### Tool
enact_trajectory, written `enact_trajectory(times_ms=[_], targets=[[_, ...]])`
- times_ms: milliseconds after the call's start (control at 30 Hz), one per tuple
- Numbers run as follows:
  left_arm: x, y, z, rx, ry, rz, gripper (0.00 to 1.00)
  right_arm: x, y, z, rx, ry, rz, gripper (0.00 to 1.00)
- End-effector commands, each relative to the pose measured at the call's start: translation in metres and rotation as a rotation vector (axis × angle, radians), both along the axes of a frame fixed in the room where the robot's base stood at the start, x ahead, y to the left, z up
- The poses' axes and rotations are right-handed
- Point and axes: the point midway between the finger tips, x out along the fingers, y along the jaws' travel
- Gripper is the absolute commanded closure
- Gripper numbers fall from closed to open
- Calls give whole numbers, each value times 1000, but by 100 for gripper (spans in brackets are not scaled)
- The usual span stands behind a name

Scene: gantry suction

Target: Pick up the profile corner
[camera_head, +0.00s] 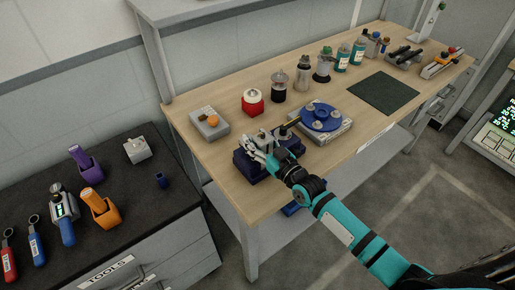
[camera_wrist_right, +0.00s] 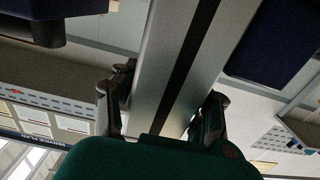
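The profile corner, a silvery-grey piece (camera_head: 264,138), is at the front left of the wooden bench, by a dark blue block. My right gripper (camera_head: 258,149) is at it, and the gripper hides part of it. In the right wrist view, a silver profile with a dark slot (camera_wrist_right: 180,60) runs between the two fingers of my right gripper (camera_wrist_right: 168,92). One finger is on each side, close to its edges. Whether both fingers press on it is not clear. My left gripper is not in view.
Beside the gripper are dark blue blocks (camera_head: 249,168) and a blue round disc fixture (camera_head: 321,117). A grey box with an orange knob (camera_head: 209,122), a red-and-white container (camera_head: 253,103) and several bottles stand behind. A dark mat (camera_head: 384,92) lies bare at right.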

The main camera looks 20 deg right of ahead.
Motion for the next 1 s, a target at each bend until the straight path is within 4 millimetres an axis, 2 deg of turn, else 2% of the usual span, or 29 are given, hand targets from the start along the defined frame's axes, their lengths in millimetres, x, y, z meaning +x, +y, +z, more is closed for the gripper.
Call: enact_trajectory(times_ms=[33, 333, 1000], targets=[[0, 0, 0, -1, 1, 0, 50, 0, 0, 0, 0, 0, 0, 62], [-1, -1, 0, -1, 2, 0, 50, 0, 0, 0, 0, 0, 0, 100], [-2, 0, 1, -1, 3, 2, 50, 0, 0, 4, 2, -5, 0, 100]])
